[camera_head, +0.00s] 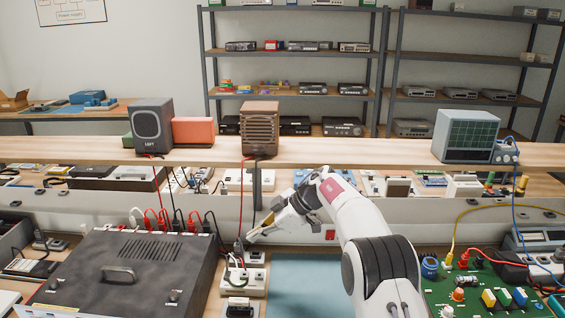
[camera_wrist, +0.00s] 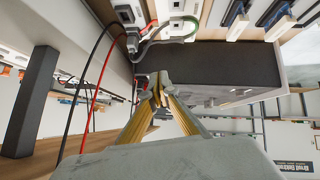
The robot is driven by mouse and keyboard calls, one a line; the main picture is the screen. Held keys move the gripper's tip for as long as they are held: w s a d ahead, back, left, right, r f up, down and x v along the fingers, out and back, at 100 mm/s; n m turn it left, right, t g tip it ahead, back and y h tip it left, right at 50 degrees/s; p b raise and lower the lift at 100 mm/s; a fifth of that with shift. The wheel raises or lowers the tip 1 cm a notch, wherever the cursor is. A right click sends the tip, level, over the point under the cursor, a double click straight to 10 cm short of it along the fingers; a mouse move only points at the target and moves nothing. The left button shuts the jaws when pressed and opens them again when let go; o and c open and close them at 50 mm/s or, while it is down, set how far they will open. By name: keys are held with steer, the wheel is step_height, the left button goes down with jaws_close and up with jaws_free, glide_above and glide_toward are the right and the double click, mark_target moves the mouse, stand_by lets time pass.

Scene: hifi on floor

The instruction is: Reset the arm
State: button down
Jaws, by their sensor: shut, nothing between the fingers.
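My white arm reaches in from the lower right of the head view, and my gripper (camera_head: 252,237) hangs above the bench, left of the middle. In the wrist view its yellowish fingers (camera_wrist: 158,92) come together at the tips, shut with nothing between them. In the head view the fingertips are close to a dark plug (camera_head: 238,246) with a red cable running up from it. I cannot tell whether they touch it. In the wrist view a plug with a red and a black cable (camera_wrist: 133,40) is beyond the fingertips.
A dark box with a handle (camera_head: 125,270) stands at the left, red leads at its back. A white power strip (camera_head: 254,272) lies beneath the gripper. A blue-green mat (camera_head: 305,285) is clear. A green circuit board (camera_head: 485,295) is at the right. A raised shelf (camera_head: 340,152) runs behind.

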steer(key=w+r+m+t, duration=0.1)
steer(key=w+t, duration=0.4)
steer(key=w, duration=0.3)
steer(key=w+d+r+m+t+h, duration=0.2)
steer(key=w+d+r+m+t, duration=0.2)
steer(key=d+r, duration=0.3)
steer(key=s+d+r+m+h, duration=0.1)
steer(key=s+d+m+h, duration=0.3)
steer(key=d, duration=0.5)
steer(key=s+d+r+m+h, duration=0.2)
steer(key=s+d+m+h, duration=0.15)
steer(key=s+d, duration=0.4)
steer(key=s+d+m+g+h, duration=0.1)
steer(key=s+d, duration=0.2)
steer(key=s, duration=0.4)
steer(key=s+d+f+m+g+h, duration=0.1)
steer(key=s+d+g, duration=0.1)
steer(key=s, duration=0.4)
steer(key=s+d+m+g, duration=0.1)
steer(key=s+d, duration=0.2)
steer(key=s, duration=0.4)
steer(key=s+a+m+y, duration=0.1)
steer(key=s+a+m, duration=0.1)
steer(key=s, duration=1.3)
steer(key=s+a+m+g+y, duration=0.1)
steer(key=s, duration=1.4)
steer(key=shift+a+r+m, duration=0.35)
steer(key=shift+a+r, duration=0.05)
steer(key=shift+r, duration=0.05)
